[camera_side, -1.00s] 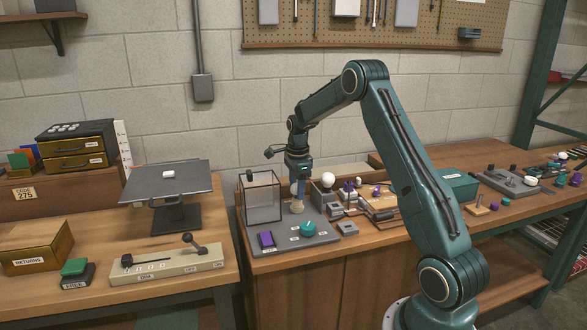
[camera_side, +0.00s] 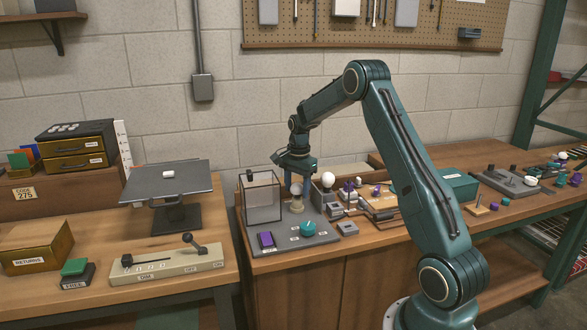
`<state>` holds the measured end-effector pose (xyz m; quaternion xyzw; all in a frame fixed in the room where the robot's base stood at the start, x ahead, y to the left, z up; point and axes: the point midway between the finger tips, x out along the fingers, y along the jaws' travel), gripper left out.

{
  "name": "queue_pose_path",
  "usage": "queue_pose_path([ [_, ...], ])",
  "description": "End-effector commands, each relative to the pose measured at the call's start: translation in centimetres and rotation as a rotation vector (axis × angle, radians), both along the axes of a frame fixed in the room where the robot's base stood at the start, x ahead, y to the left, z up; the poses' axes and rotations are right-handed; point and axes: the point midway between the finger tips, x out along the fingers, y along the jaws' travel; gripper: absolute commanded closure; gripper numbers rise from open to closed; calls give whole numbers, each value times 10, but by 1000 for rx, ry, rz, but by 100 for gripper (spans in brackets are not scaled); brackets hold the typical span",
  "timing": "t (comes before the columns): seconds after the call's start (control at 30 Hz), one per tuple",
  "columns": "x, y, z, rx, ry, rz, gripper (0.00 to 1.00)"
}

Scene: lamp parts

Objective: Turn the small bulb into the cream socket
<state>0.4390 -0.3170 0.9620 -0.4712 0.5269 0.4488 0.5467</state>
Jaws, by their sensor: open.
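The cream socket (camera_side: 297,207) stands on the grey board in the side view. The small bulb (camera_side: 296,190) shows as a pale rounded shape upright on top of it; how deep it sits in the socket is too small to tell. My gripper (camera_side: 297,186) points straight down over the socket. Its blue fingers are open, one on each side of the bulb, and I cannot tell whether either touches it.
A clear-sided box frame (camera_side: 263,200) stands close left of my gripper. A large white bulb (camera_side: 328,180) on a grey block is close on the right.

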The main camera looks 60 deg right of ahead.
Motion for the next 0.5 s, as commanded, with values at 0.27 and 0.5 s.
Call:
queue_pose_path([
  [0.27,0,0,0,0,0,-2,80],
  [0.5,0,0,0,0,-1,-16,81],
])
